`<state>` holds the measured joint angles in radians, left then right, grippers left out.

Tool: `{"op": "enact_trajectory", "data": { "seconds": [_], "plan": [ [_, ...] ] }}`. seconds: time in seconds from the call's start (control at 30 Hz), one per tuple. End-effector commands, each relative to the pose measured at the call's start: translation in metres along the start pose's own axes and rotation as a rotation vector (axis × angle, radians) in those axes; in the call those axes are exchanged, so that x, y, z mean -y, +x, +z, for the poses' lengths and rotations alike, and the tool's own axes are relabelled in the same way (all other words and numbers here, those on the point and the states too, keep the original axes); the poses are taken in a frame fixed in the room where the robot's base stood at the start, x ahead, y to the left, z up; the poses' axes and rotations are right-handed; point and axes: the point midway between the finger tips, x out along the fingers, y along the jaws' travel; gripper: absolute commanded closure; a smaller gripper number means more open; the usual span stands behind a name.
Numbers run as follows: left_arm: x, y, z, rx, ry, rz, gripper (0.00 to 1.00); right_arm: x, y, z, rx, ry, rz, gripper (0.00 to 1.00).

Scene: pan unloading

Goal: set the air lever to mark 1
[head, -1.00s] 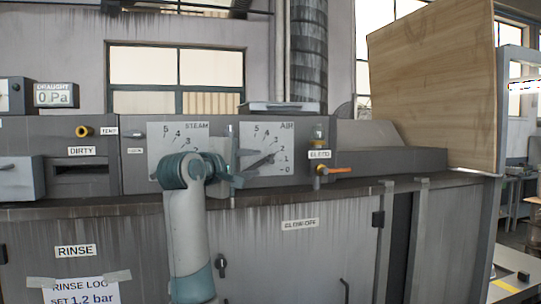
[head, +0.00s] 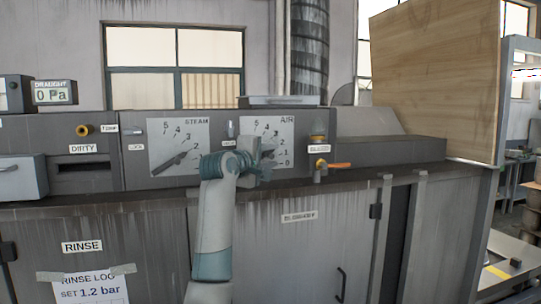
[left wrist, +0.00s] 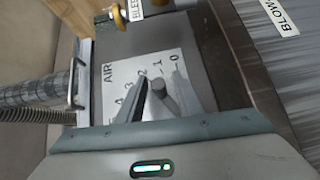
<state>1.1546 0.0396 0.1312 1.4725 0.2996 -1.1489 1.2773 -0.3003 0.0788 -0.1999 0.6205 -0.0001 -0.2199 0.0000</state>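The AIR dial (head: 284,129) is a pale plate with marks 0 to 5 on the grey panel. In the head view my left gripper (head: 266,160) is in front of it and hides most of the air lever. The air lever's grey rounded end (left wrist: 159,86) stands between the fingers of my left gripper (left wrist: 161,82), which look apart. Contact is unclear. The lever's end lies near marks 1 and 2; its exact setting cannot be read. My right gripper is not in view.
The STEAM dial (head: 166,135) with its own lever is left of the AIR dial. A bleed valve with an orange handle (head: 338,165) projects to the right. A wooden board (head: 435,75) stands at the right end. The cabinet front (head: 300,250) lies below.

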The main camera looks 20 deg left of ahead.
Motion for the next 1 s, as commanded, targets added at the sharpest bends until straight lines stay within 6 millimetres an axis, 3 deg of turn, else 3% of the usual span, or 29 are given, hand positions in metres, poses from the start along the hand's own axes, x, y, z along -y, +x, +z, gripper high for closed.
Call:
{"op": "enact_trajectory", "data": {
  "seconds": [0.07,0.23,1.0],
  "plan": [
    [0.0,0.0,0.0,0.0,0.0,0.0,0.68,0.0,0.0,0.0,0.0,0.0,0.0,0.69],
    [0.0,0.0,0.0,0.0,0.0,0.0,1.0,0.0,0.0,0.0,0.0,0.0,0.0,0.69],
    [0.017,0.006,0.006,0.0,0.186,-0.187,1.0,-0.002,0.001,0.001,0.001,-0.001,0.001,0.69]
  ]
}}
